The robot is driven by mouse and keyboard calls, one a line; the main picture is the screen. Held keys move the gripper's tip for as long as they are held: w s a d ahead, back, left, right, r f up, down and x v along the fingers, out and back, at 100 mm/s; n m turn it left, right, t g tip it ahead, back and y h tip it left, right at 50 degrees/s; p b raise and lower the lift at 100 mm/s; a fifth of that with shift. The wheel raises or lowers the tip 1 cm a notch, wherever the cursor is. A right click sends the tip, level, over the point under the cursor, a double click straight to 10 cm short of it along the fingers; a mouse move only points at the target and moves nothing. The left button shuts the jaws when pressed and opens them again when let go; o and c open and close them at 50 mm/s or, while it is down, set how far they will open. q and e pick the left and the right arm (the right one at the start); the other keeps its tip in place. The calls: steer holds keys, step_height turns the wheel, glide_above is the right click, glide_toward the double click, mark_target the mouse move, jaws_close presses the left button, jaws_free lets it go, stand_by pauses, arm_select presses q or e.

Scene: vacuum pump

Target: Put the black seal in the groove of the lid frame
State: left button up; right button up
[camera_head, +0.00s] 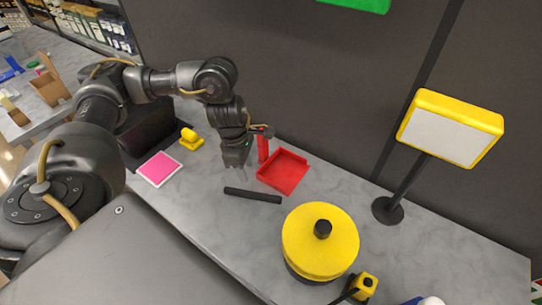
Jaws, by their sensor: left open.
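A straight black bar (253,195), which looks like the black seal, lies flat on the grey table. Behind it to the right is a shallow red square frame (291,160) with raised edges, probably the lid frame. Its groove is too small to make out. My left gripper (237,167) points down above the table, behind the bar and left of the red frame. It is open and appears empty, apart from both the bar and the frame. My right gripper is not in view.
A red upright piece (263,148) stands beside the frame. A large yellow round pump (305,245) with a black knob stands in front. A yellow-framed sign (450,128) stands at right. A pink square (158,168) and small yellow part (191,139) lie at left.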

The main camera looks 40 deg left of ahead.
arm_select(q)
glide_above(252, 193)
steer(key=f, duration=0.5)
steer(key=shift+w+a+f+b, duration=0.1)
steer(key=shift+w+a+b, duration=0.15)
steer(key=shift+a+b, duration=0.05)
steer(key=shift+s, duration=0.6)
steer(key=f, duration=0.4)
steer(key=shift+w+d, duration=0.15)
steer(key=shift+w, duration=0.2)
steer(key=shift+f, duration=0.35)
steer(key=shift+d+f, duration=0.1)
steer(key=shift+f, duration=0.05)
steer(key=shift+c, duration=0.2)
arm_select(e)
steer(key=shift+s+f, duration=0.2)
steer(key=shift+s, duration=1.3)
